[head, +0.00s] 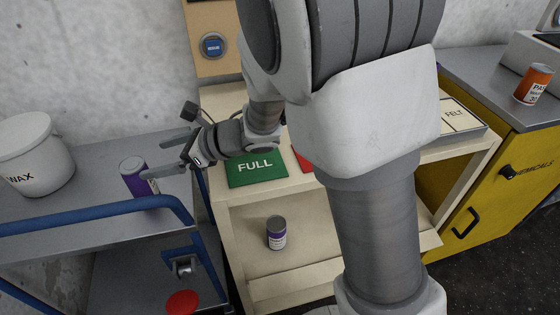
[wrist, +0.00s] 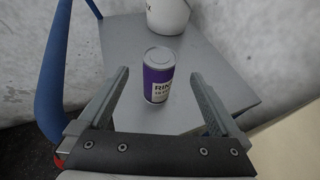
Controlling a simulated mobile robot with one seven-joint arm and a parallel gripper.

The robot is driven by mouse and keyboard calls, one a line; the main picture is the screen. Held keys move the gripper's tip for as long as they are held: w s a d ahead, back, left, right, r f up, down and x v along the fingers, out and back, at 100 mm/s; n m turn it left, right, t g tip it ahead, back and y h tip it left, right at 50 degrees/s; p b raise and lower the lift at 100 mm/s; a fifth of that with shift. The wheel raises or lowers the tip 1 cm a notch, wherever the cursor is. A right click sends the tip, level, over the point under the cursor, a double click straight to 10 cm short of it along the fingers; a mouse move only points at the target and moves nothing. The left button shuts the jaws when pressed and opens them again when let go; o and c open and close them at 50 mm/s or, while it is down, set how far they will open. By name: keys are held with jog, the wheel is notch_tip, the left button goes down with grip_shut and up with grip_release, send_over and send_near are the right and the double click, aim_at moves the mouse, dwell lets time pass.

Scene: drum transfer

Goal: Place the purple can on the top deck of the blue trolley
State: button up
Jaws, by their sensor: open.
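A purple can (head: 134,178) with a grey lid and white label stands upright on the grey top deck (head: 90,215) of the blue trolley. In the wrist view the can (wrist: 159,76) stands between and just beyond my open fingers, with a gap on both sides. My gripper (head: 168,156) is open, level with the deck and to the right of the can.
A white WAX bucket (head: 33,155) stands on the trolley's deck at the left. The trolley's blue rail (head: 100,212) runs along its near side. A green FULL mat (head: 257,169) lies on the cream bench. A yellow chemicals cabinet (head: 490,185) with an orange can (head: 532,84) stands at the right.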

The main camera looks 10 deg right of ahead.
jog(key=w+d+r+m+t+h, duration=0.1)
jog(key=w+d+r+m+t, duration=0.1)
jog(key=d+m, duration=0.1)
jog(key=w+d+r+m+t+h, duration=0.1)
jog(key=w+d+r+m+t, duration=0.1)
jog(key=d+m, duration=0.2)
jog(key=w+d+r+m+t+h, duration=0.2)
jog(key=d+m, duration=0.1)
jog(key=m, duration=0.2)
jog(key=shift+w+d+r+t, duration=0.15)
jog(key=shift+w+r+t, duration=0.15)
jog(key=shift+w+r, duration=0.1)
jog(key=s+d+r+m+h, duration=0.2)
jog(key=s+d+m+h, duration=0.2)
jog(key=d+m, duration=0.6)
jog(key=s+d+r+m+h, duration=0.25)
jog(key=d+m+h, duration=0.25)
jog(key=d+m, duration=0.6)
jog(key=s+f+m+g, duration=0.3)
jog(key=s+m+g, duration=0.1)
jog(key=s+m, duration=1.3)
jog(key=shift+s+a+f+m+g, duration=0.15)
jog(key=shift+s+a+m+g, duration=0.25)
jog(key=shift+s, duration=0.4)
